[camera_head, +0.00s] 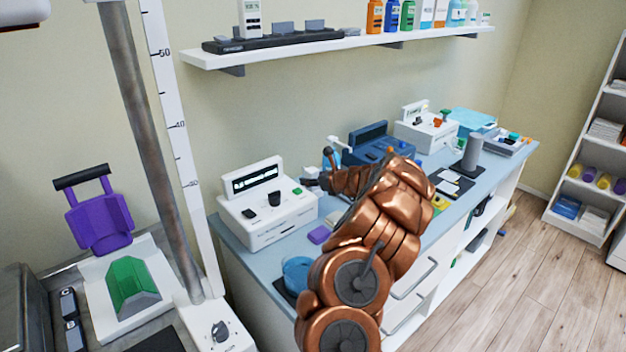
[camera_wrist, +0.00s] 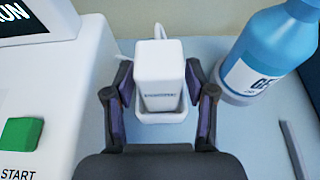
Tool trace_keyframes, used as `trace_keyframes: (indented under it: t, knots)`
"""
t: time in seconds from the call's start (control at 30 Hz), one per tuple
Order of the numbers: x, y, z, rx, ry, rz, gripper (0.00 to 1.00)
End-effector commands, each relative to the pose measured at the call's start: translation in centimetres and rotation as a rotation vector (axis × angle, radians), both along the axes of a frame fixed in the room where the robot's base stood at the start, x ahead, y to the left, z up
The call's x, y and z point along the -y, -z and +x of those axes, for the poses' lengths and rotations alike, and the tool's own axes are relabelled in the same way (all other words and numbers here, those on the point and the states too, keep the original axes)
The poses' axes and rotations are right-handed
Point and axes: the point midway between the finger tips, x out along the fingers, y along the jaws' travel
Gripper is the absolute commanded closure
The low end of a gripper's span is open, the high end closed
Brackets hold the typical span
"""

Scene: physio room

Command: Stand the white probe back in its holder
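In the wrist view, the white probe (camera_wrist: 158,68) is a blocky white body with a pale cable at its far end. It appears to be upright over or in a white base with a small label, which looks like its holder (camera_wrist: 160,117). I cannot tell whether it is fully seated. My gripper (camera_wrist: 160,72) has one dark finger with purple pads on each side of the white body. The fingertips are very close to its sides; contact is not clear.
A white console (camera_head: 268,207) with a green START button stands left of the gripper. A blue gel bottle (camera_wrist: 268,50) stands close on the right. The blue-grey counter (camera_wrist: 260,140) also holds a blue cup (camera_head: 297,273) near its front. A shelf (camera_head: 330,47) hangs above.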

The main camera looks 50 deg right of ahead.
Motion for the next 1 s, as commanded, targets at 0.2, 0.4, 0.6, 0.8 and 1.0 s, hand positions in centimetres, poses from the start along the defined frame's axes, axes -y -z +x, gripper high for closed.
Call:
trace_keyframes:
  t: [0.2,0.4,0.6,0.8,1.0]
  knots:
    - [0.0,0.0,0.0,0.000,0.000,0.000,0.32]
    - [0.0,0.0,-0.1,0.000,0.000,0.000,0.32]
    - [-0.1,-0.6,-1.4,0.001,0.002,0.002,0.32]
    - [-0.3,-1.6,-3.9,0.001,0.004,0.000,0.32]
    - [-0.7,-2.9,-6.8,0.002,0.002,0.001,0.32]
